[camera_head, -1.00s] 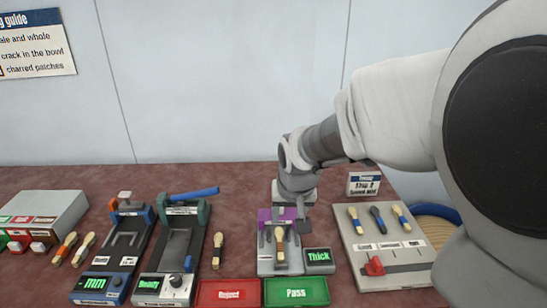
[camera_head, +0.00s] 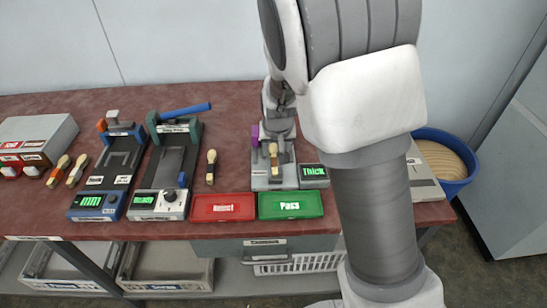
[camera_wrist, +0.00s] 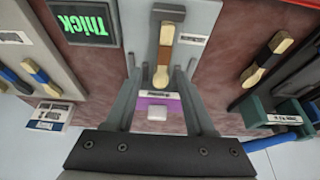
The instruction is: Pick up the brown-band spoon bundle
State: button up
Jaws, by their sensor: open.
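A spoon bundle with a brown band (camera_wrist: 166,34) and pale wooden ends lies on the bed of a grey gauge with a purple part. It also shows in the head view as a small bundle (camera_head: 273,158) on that gauge (camera_head: 264,181). My gripper (camera_wrist: 161,62) is open in the wrist view, with one finger on each side of the bundle's pale end. The fingers appear apart from it; their height above it is hard to tell.
A green "Thick" display (camera_head: 313,171) adjoins the gauge. Red Reject (camera_head: 223,216) and green Pass (camera_head: 291,214) trays lie in front. A dark-banded bundle (camera_head: 211,169) lies to the left, beside the "Ready" device (camera_head: 172,160). My arm covers much of the right-hand board.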

aim_at(274, 156)
jog(key=b+x, duration=0.1)
jog(key=x, duration=0.4)
jog(key=shift+w+a+f, duration=0.15)
jog(key=shift+a, duration=0.05)
grip_shut()
